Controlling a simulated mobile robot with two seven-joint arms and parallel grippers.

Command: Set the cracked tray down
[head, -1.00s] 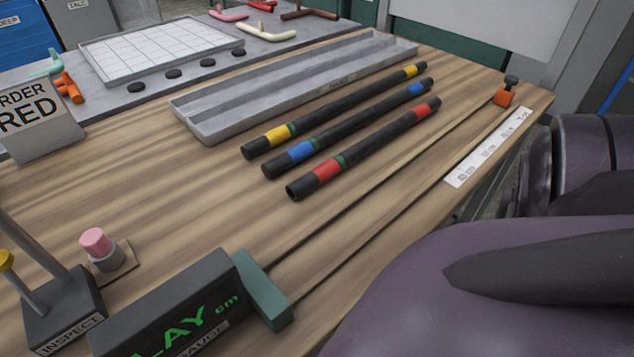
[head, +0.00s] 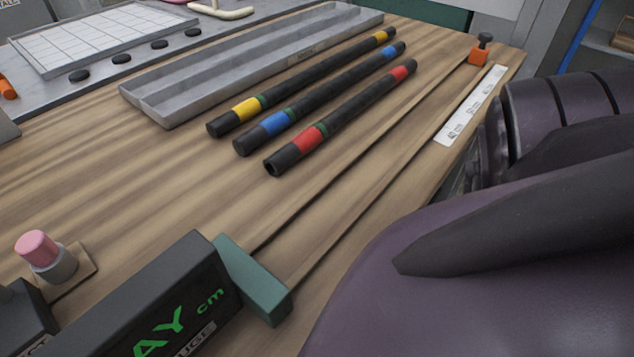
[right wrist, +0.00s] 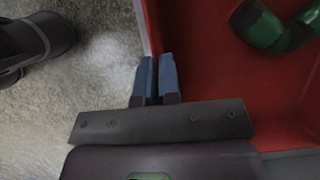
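A red tray (right wrist: 205,75) fills the right part of the right wrist view, with a pale rim along its left side. No crack can be made out. A dark green curved piece (right wrist: 262,25) lies inside it. My right gripper (right wrist: 156,75) has its two blue fingers close together, one on each side of the tray's left wall, shut on it. Bare grey floor shows below and left of the tray. Neither the red tray nor my right gripper shows in the head view. My left gripper is in neither current view.
A wooden bench (head: 120,195) holds a long grey grooved trough (head: 250,65), three black hoses with yellow, blue and red bands, and a dark gauge box (head: 160,300). A pink-capped piece (head: 40,250) stands at left. Bare wood lies between hoses and gauge.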

